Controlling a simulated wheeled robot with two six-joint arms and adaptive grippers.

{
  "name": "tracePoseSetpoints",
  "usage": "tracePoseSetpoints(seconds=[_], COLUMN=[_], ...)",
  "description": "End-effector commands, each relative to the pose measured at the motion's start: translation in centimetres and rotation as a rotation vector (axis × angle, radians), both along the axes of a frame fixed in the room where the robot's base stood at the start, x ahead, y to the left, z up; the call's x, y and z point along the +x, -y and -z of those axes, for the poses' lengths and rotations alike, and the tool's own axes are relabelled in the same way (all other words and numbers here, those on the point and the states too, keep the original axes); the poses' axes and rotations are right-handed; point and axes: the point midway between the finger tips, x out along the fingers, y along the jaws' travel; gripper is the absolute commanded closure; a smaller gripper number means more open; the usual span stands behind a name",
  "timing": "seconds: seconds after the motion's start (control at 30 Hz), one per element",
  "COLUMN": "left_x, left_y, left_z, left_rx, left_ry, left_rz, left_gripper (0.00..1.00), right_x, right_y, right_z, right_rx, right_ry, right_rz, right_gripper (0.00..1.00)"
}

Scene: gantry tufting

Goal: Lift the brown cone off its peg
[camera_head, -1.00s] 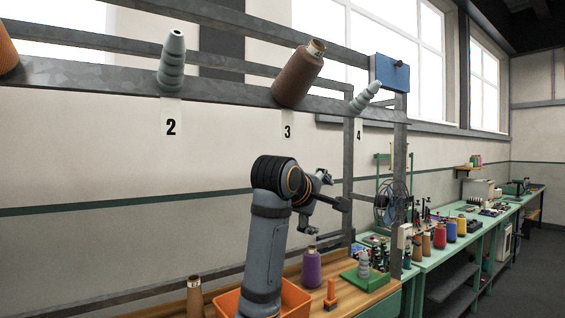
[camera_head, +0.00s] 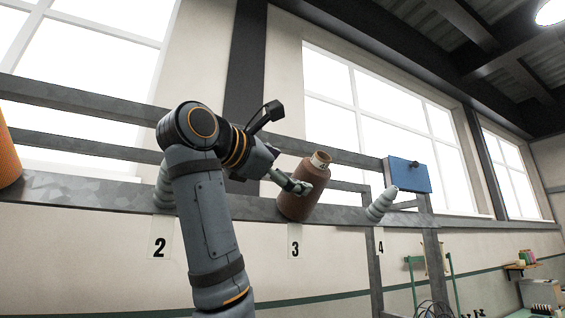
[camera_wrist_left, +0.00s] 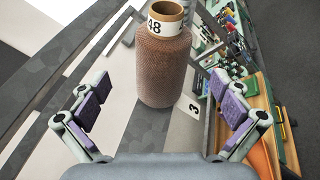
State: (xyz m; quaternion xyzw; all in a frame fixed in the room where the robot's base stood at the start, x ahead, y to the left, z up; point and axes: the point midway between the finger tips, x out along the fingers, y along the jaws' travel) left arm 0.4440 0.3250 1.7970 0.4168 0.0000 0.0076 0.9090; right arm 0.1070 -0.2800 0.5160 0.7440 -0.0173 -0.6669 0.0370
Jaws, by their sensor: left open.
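The brown cone (camera_head: 303,188) sits tilted on the grey rail above the label 3. Its peg is hidden inside it. In the left wrist view the cone (camera_wrist_left: 164,68) stands ahead of the fingers, with a white band marked 48 at its top. My left gripper (camera_head: 296,184) is beside the cone on its left side in the head view. In the wrist view its purple-padded fingers (camera_wrist_left: 161,108) are wide apart, with the cone beyond and between them. The cone is not gripped. My right gripper is in neither view.
The metal rail (camera_head: 345,214) runs across, with an empty grey peg (camera_head: 381,204) above label 4 and another grey peg (camera_head: 162,188) partly behind my arm. A blue box (camera_head: 408,175) is at the right. An orange cone (camera_head: 8,155) is at the far left.

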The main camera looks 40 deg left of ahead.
Motion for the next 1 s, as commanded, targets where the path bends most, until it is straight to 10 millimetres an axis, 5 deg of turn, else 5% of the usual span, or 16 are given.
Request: tracePoseSetpoints(seconds=[0.3,0.7,1.0], left_x=[5.7,6.6,6.6], left_y=[-0.1,-0.1,-0.1], left_z=[-0.3,0.0,0.0], left_rx=[0.000,0.001,0.001], left_ry=[-0.004,-0.001,-0.001], left_rz=[0.000,-0.001,0.000], left_gripper=[0.00,0.00,0.41], right_x=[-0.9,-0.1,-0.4], right_y=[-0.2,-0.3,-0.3], right_z=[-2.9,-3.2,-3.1], right_rx=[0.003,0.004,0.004], right_ry=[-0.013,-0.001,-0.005], right_rz=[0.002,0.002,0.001], right_gripper=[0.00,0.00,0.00])
